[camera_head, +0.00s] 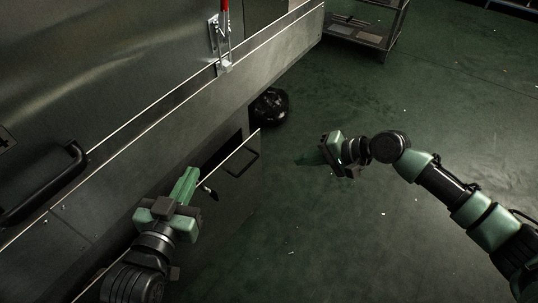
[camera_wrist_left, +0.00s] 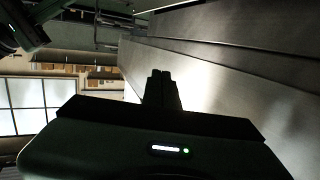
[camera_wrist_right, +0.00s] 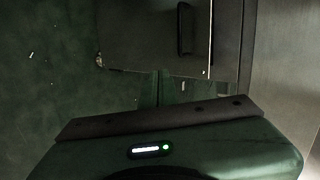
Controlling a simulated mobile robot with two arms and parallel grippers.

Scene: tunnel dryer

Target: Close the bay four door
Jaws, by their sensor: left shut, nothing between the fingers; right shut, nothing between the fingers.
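A small grey door (camera_head: 232,180) with a dark bar handle (camera_head: 243,161) stands open at the lower side of the steel dryer, with a dark gap behind it. No bay number is readable on it. My left gripper (camera_head: 190,173) is shut and empty, over the near part of the door's top edge; I cannot tell if it touches. My right gripper (camera_head: 310,159) is shut and empty, out over the floor to the right of the door. The right wrist view shows a grey door panel (camera_wrist_right: 140,35) and its handle (camera_wrist_right: 185,28) ahead of the fingers (camera_wrist_right: 160,88).
The dryer wall (camera_head: 150,130) with a ledge runs along the left. It carries a large black handle (camera_head: 45,185) and a red-handled latch (camera_head: 222,35). A dark round object (camera_head: 270,106) lies by the dryer's base. A cart (camera_head: 365,28) stands at the back. The green floor is mostly clear.

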